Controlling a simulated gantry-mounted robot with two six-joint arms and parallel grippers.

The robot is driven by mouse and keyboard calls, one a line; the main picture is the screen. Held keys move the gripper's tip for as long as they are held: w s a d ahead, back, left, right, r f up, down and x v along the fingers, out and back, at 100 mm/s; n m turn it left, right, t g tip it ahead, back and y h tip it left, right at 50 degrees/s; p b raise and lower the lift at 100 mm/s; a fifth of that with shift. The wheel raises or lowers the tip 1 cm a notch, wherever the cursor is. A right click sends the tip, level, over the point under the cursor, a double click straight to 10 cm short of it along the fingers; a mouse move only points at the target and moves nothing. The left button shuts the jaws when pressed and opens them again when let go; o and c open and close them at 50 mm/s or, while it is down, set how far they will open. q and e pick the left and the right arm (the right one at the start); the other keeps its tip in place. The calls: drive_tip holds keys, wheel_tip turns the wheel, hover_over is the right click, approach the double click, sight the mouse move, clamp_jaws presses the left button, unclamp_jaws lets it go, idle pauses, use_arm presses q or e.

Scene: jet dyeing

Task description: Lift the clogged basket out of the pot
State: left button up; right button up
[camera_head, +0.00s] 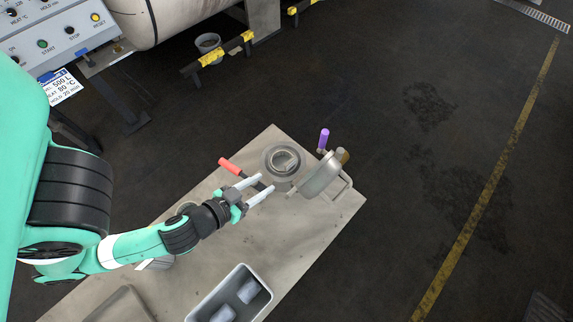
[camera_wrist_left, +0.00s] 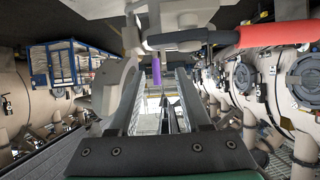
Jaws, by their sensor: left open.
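The pot (camera_head: 270,170) is a round grey vessel with its mouth open upward near the far end of the table. A paler ring with a light piece inside (camera_head: 284,160) sits in the mouth. It looks like the basket, but its contents are too small to make out. A domed metal lid (camera_head: 321,176) stands tilted open on the pot's right side. My left gripper (camera_head: 266,185) is open and empty, its white fingers at the near side of the pot. In the left wrist view, the pot's mouth cannot be made out. My right gripper is not in view.
A red handle (camera_head: 231,167) on a dark bar sticks out left of the pot. A purple handle (camera_head: 324,138) stands upright beside the lid. A grey bin (camera_head: 265,293) with pale pieces is at the near edge. The table (camera_head: 325,222) is bare right of the gripper.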

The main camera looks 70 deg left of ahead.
sight(285, 167)
use_arm(q)
drive_tip(key=x, duration=0.2)
drive_tip(key=p+x, duration=0.1)
drive_tip(key=x, duration=0.2)
drive_tip(key=shift+w+a+r, duration=0.1)
drive_tip(key=shift+w+a, duration=0.1)
drive_tip(key=shift+w, duration=0.15)
drive_tip(key=shift+a+x, duration=0.2)
drive_tip(key=shift+x, duration=2.55)
drive_tip(key=shift+s, duration=0.2)
clamp_jaws()
